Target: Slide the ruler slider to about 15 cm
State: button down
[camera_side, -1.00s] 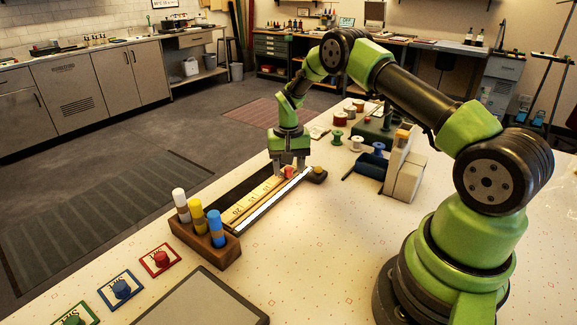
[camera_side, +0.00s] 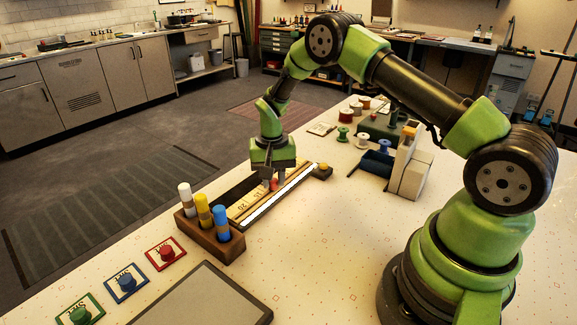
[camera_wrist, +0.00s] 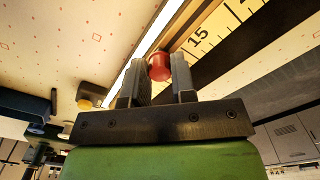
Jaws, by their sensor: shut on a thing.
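The ruler (camera_side: 244,206) is a yellow strip with black numbers, lying in a dark frame with a white strip along one side. Its 15 mark (camera_wrist: 198,38) shows close to the slider in the wrist view, and the 20 is farther toward the lower left in the side view. The slider's red knob (camera_wrist: 159,66) is between my fingertips. It also shows low between the fingers in the side view (camera_side: 273,184). My gripper (camera_side: 274,181) is shut on the knob, just short of the 15 mark. The fingers hide the ruler under them.
A wooden block (camera_side: 222,246) with white, yellow and blue pegs stands near the ruler's lower-left end. A yellow knob (camera_side: 323,167) is at the far end. Spools (camera_side: 344,134) and a blue bin (camera_side: 378,162) are behind to the right. The table right of the ruler is clear.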

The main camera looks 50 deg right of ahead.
jog(key=shift+a, duration=1.1)
jog(key=c, duration=0.9)
grip_release()
jog(key=shift+c, duration=0.2)
notch_tip(320, 180, up, 10)
jog(key=shift+r, duration=0.1)
